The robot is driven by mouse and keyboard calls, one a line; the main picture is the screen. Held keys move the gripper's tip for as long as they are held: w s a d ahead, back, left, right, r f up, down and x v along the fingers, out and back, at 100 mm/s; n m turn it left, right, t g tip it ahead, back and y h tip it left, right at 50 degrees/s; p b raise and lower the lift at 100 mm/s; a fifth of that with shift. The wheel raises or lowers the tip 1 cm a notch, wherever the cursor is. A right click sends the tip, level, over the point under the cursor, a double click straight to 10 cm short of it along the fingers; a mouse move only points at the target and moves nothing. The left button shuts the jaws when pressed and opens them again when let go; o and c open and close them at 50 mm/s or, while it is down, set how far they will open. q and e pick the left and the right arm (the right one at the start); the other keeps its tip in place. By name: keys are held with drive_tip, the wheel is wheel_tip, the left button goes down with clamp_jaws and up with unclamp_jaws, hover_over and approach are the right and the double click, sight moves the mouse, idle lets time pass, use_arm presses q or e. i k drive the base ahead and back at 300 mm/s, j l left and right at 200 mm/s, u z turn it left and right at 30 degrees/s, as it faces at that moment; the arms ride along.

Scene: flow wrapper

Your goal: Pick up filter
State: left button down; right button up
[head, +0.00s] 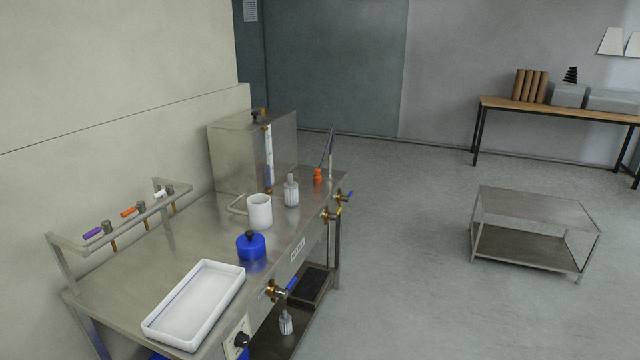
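A white ribbed cartridge with a grey top (291,191), which looks like a filter, stands upright on the steel table (185,245), in front of the steel tank. A second, similar ribbed cartridge (286,323) stands on the lower shelf under the table. An open white cylinder (260,211) stands on the table to the left of the upper cartridge. A blue cap with a dark knob (251,247) sits nearer, below the cylinder in the picture. Neither of my grippers shows in the head view.
A white tray (194,304) lies at the table's near end. A steel tank (235,157) stands at the far end. A rail with colored handles (129,211) runs along the wall side; valves (277,291) stick out on the right edge. Open floor separates a low steel table (538,207).

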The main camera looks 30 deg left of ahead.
sight(291, 187)
drive_tip(key=i+u, duration=0.25)
drive_tip(key=i, duration=0.15)
drive_tip(key=i+l+u, duration=0.25)
drive_tip(key=i, duration=0.15)
drive_tip(key=i+u, duration=0.25)
drive_tip(key=i+l+u, duration=0.1)
drive_tip(key=i+u, duration=0.3)
drive_tip(key=i+l+u, duration=0.15)
drive_tip(key=u, duration=0.25)
drive_tip(key=i+l+u, duration=0.2)
drive_tip(key=u, duration=0.2)
drive_tip(key=i+l+u, duration=0.15)
drive_tip(key=l+u, duration=0.25)
drive_tip(key=i+l+u, duration=0.15)
drive_tip(key=l+u, duration=0.25)
